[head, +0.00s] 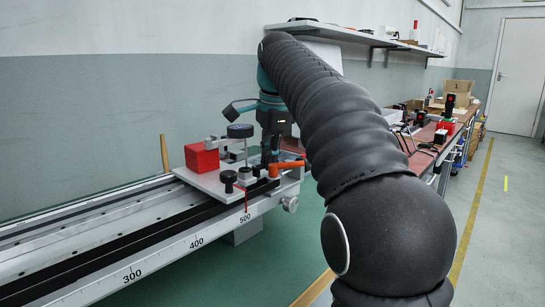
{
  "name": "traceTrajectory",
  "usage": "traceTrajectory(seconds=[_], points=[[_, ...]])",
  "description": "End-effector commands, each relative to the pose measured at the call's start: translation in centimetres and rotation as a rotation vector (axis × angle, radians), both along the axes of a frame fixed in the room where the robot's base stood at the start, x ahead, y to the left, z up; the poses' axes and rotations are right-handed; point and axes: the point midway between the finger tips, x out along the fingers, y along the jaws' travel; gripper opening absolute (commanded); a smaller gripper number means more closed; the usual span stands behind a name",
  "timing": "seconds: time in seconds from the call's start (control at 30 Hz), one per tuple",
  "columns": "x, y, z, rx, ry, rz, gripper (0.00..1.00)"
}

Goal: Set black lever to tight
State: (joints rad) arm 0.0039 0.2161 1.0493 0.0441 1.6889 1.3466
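A grey carriage plate (210,184) sits on the rail near the 500 mark. A dark bar-like part (262,188) lies along its front edge and may be the black lever; I cannot tell its setting. A black round knob (228,180) stands left of it, and an orange lever (288,168) is to the right. My gripper (269,160) points down over the right part of the carriage, just behind the orange lever. Its fingers are small and dark against dark parts. I cannot tell whether they are open, shut or touching anything.
A red block (202,158) and a post with a dark disc knob (240,131) stand on the carriage. The scaled rail (165,254) runs to the lower left. A cluttered workbench (425,160) is at the right, below a wall shelf (340,33). Floor at far right is clear.

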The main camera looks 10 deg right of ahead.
Motion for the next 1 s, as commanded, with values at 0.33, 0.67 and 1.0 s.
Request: traceTrajectory(seconds=[0.33,0.67,1.0], points=[[0.2,-0.2,0.2,-0.001,-0.002,0.027,0.00],[0.9,0.2,0.7,0.001,-0.003,0.233,0.00],[1.8,0.8,0.4,0.003,-0.005,0.556,0.00]])
